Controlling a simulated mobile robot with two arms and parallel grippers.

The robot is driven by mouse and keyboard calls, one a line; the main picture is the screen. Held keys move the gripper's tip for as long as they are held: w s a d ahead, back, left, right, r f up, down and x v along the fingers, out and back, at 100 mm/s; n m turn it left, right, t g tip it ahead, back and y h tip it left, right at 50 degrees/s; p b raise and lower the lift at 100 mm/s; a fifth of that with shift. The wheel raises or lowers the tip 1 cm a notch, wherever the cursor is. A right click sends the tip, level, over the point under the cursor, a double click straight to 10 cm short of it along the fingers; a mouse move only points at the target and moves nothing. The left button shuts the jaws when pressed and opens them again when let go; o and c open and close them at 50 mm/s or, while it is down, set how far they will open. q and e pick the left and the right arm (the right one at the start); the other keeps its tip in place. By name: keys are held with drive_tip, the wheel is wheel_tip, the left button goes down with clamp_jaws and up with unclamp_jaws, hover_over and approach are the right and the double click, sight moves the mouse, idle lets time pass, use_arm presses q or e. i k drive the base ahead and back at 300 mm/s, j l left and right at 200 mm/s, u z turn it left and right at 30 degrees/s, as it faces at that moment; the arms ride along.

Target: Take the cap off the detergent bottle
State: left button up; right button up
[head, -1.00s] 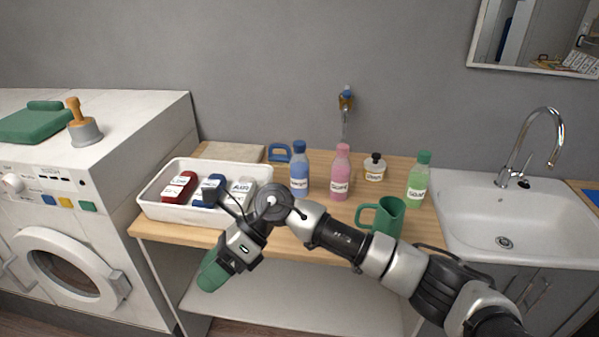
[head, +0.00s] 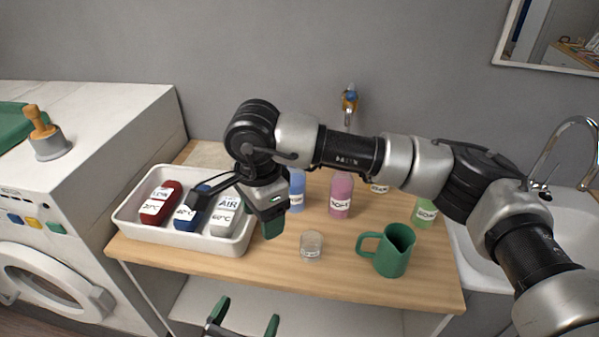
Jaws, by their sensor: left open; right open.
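Three bottles stand in a row on the wooden counter: a blue bottle (head: 297,190), a pink bottle (head: 340,196) and a green bottle (head: 425,213). I cannot tell from the labels which holds detergent. My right arm hides all their tops, so no cap shows now. My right gripper (head: 271,226) is open, pointing down above the counter, just right of the white tray and in front of the blue bottle. It holds nothing that I can see. My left gripper (head: 246,318) is open and empty, low in front of the counter's front edge.
The white tray (head: 180,240) holds red, blue and grey labelled items. A small clear jar (head: 311,246) and a green mug (head: 392,250) stand near the front. A small labelled container (head: 379,188) is mostly hidden. The sink lies right, the washing machine (head: 90,190) left.

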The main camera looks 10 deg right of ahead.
sight(298, 190)
drive_tip(key=i+l, duration=0.2)
drive_tip(key=i, duration=0.25)
drive_tip(key=i+l, duration=0.25)
drive_tip(key=i, duration=0.2)
